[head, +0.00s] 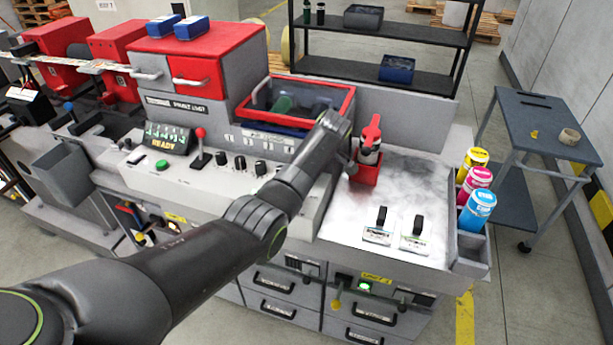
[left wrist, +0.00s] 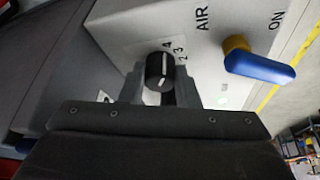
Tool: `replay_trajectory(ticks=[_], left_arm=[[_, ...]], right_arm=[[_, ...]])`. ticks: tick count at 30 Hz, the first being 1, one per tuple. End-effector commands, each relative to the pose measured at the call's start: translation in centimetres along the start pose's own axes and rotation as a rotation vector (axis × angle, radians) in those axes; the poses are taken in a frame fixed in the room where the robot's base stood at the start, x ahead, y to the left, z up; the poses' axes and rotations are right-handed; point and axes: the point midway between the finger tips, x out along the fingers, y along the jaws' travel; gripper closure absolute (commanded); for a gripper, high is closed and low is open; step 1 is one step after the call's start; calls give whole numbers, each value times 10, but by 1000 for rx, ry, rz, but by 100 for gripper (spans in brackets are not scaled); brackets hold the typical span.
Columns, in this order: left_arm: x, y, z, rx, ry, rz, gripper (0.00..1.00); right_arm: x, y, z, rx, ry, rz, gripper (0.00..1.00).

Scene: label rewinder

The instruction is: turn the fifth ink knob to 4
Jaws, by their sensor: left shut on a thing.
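In the left wrist view, a black round ink knob (left wrist: 157,72) with a white pointer line stands on a light grey panel. The numbers 4, 3 and 2 are printed beside it. The pointer line runs toward the 4. My left gripper (left wrist: 158,90) has a finger on each side of the knob and is shut on it. In the head view, several black knobs (head: 240,162) stand in a row on the console. My left arm covers the rest of the row, and my left gripper is hidden there. My right gripper is in neither view.
A blue air lever (left wrist: 258,66) marked AIR and ON sticks out near the knob. On the console are a display (head: 167,137) reading READY and a red-topped lever (head: 201,143). Ink bottles (head: 479,207) stand at the right.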

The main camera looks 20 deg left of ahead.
Motion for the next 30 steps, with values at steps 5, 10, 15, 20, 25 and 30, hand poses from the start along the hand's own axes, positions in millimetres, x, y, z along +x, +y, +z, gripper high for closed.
replay_trajectory(ticks=[5, 10, 15, 20, 25, 30], left_arm=[[0, 0, -1, -28, 2, -11, 94], [0, 0, -1, -34, 1, -13, 94], [0, 0, -1, -34, 1, -13, 94], [0, 0, -1, -34, 1, -13, 61], [0, 0, -1, -32, 0, -13, 50], [0, 0, 0, -32, 0, -13, 50]], right_arm=[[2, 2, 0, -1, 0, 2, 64], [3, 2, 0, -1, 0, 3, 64], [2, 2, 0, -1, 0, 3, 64], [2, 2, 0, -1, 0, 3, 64], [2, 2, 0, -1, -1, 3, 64], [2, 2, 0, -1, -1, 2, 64]])
